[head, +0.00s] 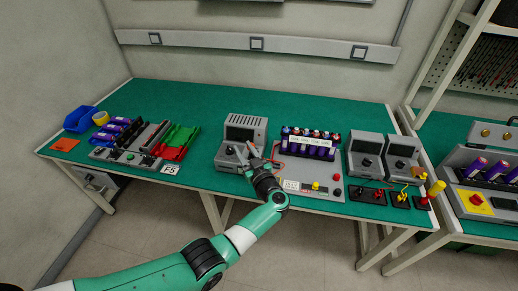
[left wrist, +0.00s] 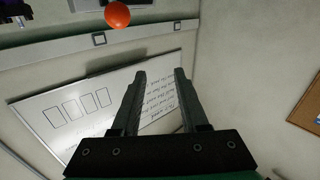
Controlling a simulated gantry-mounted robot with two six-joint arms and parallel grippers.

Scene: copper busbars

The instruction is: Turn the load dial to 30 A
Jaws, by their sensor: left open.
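My left gripper (head: 248,154) is in front of a grey instrument with a dark screen (head: 240,134), near the middle of the bench. Its fingers are apart and nothing shows between them, also in the left wrist view (left wrist: 155,95). A dark round knob (head: 230,150) shows on the front of this instrument, left of the fingers; part of the front is hidden behind the gripper. I cannot tell whether the fingers touch it. Two similar grey units, left (head: 366,160) and right (head: 400,158), also have dark knobs. Dial markings are too small to read. My right gripper is not in view.
A panel with purple cells (head: 311,144) and coloured buttons stands right of my gripper. Black terminal blocks (head: 367,195) with red and yellow plugs sit at the front right. The bench's left half holds a blue bin (head: 80,119) and trays, with bare green surface (head: 185,100) behind.

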